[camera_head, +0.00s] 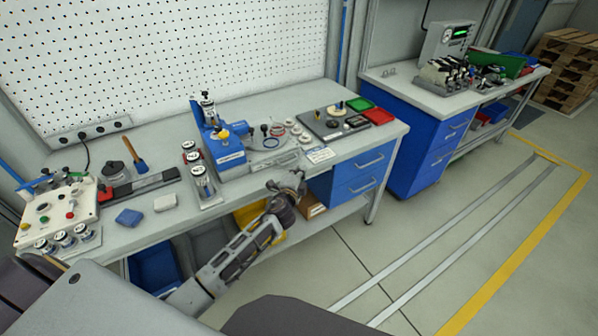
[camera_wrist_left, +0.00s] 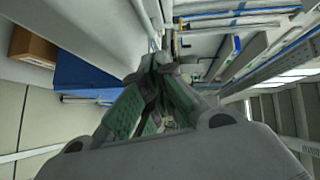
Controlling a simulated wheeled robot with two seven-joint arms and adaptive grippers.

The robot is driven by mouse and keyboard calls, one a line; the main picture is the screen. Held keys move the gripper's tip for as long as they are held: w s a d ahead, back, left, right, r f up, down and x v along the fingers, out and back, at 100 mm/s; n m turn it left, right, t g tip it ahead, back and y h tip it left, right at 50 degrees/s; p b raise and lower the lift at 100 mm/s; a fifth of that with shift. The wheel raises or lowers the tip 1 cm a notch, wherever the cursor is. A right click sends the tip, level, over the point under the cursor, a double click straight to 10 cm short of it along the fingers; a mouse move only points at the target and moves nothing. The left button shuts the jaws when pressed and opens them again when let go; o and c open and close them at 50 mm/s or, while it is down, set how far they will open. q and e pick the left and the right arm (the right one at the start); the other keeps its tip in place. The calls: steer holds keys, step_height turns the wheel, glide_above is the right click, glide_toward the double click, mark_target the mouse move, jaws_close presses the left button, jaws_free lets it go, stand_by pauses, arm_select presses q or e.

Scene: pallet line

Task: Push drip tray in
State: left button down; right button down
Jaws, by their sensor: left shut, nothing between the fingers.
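A blue machine (camera_head: 230,150) stands on the near workbench. A flat grey tray-like part (camera_head: 276,163) sits at its front right, by the bench's front edge; it looks like the drip tray, but how far it sticks out is too small to tell. My left gripper (camera_head: 298,177) is just in front of the bench edge, right of that part, with its fingers together and empty. In the left wrist view the closed fingertips (camera_wrist_left: 160,62) point towards the bench edge and cover what lies straight ahead. Contact with the tray cannot be made out. My right gripper is not in view.
A white label card (camera_head: 320,154) lies right of the tray. Blue drawers (camera_head: 358,178) sit under the bench, with a cardboard box (camera_head: 312,206) beside them. Metal cups on a rack (camera_head: 201,180) stand left of the machine. The floor right of the bench is clear.

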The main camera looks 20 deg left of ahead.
arm_select(q)
steer(key=a+v, duration=0.1)
steer(key=v, duration=0.8)
steer(key=shift+s+d+f+b, duration=0.2)
steer(key=shift+d+b, duration=0.15)
steer(key=shift+d, duration=0.05)
stand_by(0.4)
stand_by(0.5)
